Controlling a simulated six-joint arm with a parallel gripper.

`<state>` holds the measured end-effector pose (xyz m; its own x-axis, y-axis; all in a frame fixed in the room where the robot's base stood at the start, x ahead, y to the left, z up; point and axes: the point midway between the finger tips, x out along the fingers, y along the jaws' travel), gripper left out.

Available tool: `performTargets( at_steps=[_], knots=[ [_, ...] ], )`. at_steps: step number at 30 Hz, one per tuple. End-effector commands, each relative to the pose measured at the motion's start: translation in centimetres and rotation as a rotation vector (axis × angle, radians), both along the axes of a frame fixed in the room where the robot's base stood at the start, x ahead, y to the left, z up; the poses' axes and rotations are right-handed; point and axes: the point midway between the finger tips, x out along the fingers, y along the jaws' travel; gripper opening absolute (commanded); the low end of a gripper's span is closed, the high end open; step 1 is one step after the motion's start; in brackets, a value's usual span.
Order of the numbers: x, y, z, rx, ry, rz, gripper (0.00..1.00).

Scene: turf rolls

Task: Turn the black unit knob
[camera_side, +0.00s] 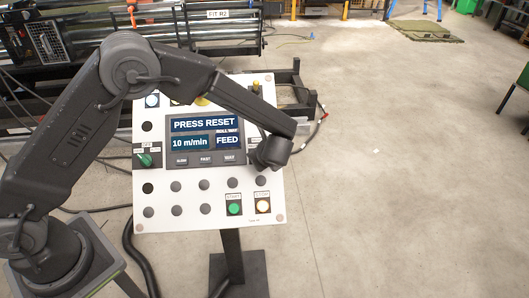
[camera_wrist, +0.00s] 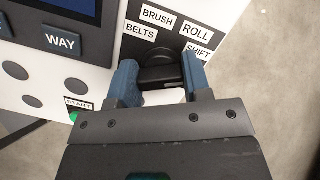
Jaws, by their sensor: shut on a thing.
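The black knob (camera_wrist: 162,73) is in the wrist view, on a round black base on the white control panel. Labels BRUSH, BELTS, ROLL and SHIFT are printed around it. My gripper (camera_wrist: 158,77) has its two blue-padded fingers on either side of the knob and is shut on it. In the side view, my gripper (camera_side: 268,156) is at the right part of the panel (camera_side: 215,222), right of the screen (camera_side: 205,141). My wrist hides the knob there. The screen reads PRESS RESET, 10 m/min and FEED.
A green knob (camera_side: 145,160) is at the panel's left. A green START button (camera_side: 235,208) and a lit STOP button (camera_side: 263,205) are below my gripper. Dark machinery stands behind the panel. The floor to the right is mostly clear.

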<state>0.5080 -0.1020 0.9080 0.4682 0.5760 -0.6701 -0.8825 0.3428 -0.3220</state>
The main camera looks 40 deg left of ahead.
Motion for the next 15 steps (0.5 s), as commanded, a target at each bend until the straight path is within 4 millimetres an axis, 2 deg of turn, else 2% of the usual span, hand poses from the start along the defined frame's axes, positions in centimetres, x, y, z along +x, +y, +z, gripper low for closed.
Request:
performTargets(
  at_steps=[1,3,15],
  knots=[
    [0.01,-0.02,0.02,0.0,0.0,0.0,0.27],
    [0.01,-0.02,0.02,0.0,-0.001,-0.001,0.21],
    [0.01,-0.01,0.03,-0.038,-0.038,0.066,0.21]
  ],
)
